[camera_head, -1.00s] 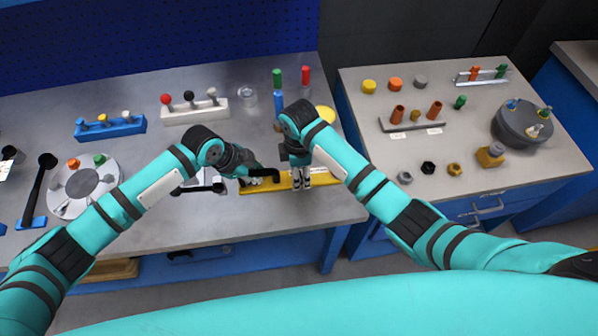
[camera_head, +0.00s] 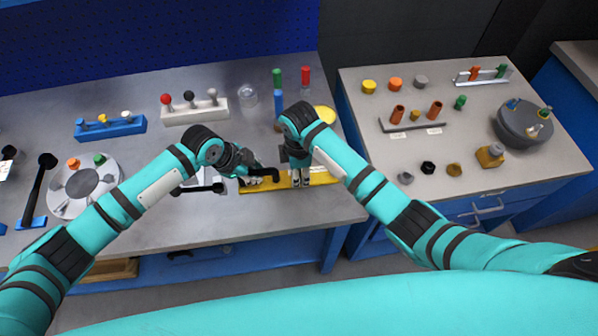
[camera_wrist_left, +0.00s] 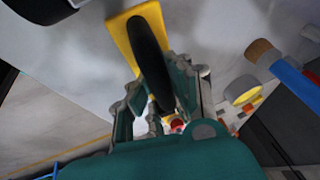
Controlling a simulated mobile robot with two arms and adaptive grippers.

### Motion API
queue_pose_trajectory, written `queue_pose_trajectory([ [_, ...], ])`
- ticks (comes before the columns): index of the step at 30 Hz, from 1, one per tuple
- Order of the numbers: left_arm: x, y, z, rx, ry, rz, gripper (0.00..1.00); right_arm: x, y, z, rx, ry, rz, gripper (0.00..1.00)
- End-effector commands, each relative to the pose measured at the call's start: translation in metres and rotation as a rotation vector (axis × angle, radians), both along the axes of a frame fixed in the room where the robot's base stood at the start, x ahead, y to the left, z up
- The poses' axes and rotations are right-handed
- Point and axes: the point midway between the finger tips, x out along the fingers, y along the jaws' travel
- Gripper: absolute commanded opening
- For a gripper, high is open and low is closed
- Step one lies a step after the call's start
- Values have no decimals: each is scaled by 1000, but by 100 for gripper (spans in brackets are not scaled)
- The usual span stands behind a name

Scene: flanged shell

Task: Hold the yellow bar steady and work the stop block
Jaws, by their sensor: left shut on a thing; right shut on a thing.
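The yellow bar (camera_head: 322,178) lies along the front of the left bench and also shows in the left wrist view (camera_wrist_left: 122,38). A black handle-like piece (camera_head: 265,173) stands at its left part; in the left wrist view (camera_wrist_left: 150,60) it runs between my left fingers. My left gripper (camera_head: 252,181) is shut on this black handle at the bar's left end. My right gripper (camera_head: 301,180) points down onto the bar, right of the left one, shut on a small piece that seems to be the stop block. That block is mostly hidden by the fingers.
A white rack (camera_head: 194,115) with several knobs and a blue rack (camera_head: 110,128) stand behind. The bench front is mostly clear.

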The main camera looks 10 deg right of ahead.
Motion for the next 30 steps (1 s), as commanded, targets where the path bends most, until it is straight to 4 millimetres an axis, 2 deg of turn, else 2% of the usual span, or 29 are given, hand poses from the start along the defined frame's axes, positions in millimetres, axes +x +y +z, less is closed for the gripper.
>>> queue_pose_trajectory([
  [4,-4,-2,-1,-1,7,-10,0,4,-19,1,-5,-12,-7,0],
  [9,-4,-2,-1,-1,8,-10,0,4,-55,1,-6,-11,-8,0],
  [12,-4,-2,-1,0,8,-10,0,4,-68,2,-4,-12,-6,0],
  [22,-4,-2,-2,1,8,-10,0,4,-70,2,-1,-11,-4,0],
  [23,-4,-2,-2,1,8,-10,0,4,-70,2,-1,-11,-4,30],
  [28,-4,-1,-2,2,6,-8,0,3,-70,2,0,-8,-3,52],
  [30,-3,-1,-2,2,6,-8,0,2,-70,2,0,-7,-2,52],
])
